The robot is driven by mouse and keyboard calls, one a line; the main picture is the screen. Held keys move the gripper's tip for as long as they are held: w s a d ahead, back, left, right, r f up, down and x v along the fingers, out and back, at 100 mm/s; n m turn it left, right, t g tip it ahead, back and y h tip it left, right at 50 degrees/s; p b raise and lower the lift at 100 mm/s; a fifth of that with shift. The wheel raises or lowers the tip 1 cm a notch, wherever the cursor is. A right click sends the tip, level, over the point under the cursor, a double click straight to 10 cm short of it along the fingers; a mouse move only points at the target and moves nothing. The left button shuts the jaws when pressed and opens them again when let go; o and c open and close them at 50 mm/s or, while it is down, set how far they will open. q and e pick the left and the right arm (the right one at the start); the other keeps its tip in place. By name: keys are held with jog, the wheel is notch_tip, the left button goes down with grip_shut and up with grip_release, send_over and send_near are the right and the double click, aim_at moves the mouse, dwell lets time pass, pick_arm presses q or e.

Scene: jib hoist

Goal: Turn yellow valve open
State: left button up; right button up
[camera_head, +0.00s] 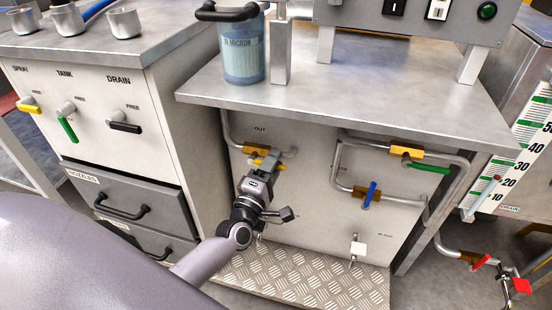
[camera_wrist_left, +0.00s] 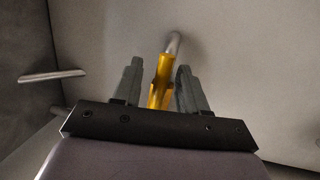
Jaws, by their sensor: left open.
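The yellow valve handle (camera_head: 257,162) is on the pipe below the OUT label on the front panel under the bench, at a brass valve body (camera_head: 255,149). My left gripper (camera_head: 268,160) is at it and hides part of it in the head view. In the left wrist view the yellow handle (camera_wrist_left: 160,90) stands between the two grey fingers of my open left gripper (camera_wrist_left: 159,82), with a gap visible on the right side. I cannot tell whether a finger touches it. My right gripper is not in view.
A blue-handled valve (camera_head: 369,194) and a green-handled valve (camera_head: 428,167) sit on pipes to the right. A white tag (camera_head: 358,248) hangs below. The left cabinet carries another yellow handle (camera_head: 30,107). The bench top (camera_head: 350,85) overhangs the panel.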

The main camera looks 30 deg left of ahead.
pick_arm(q)
jog(key=v, duration=0.5)
jog(key=shift+s+d+p, duration=0.1)
jog(key=shift+s+p, duration=0.15)
jog(key=shift+p, duration=0.15)
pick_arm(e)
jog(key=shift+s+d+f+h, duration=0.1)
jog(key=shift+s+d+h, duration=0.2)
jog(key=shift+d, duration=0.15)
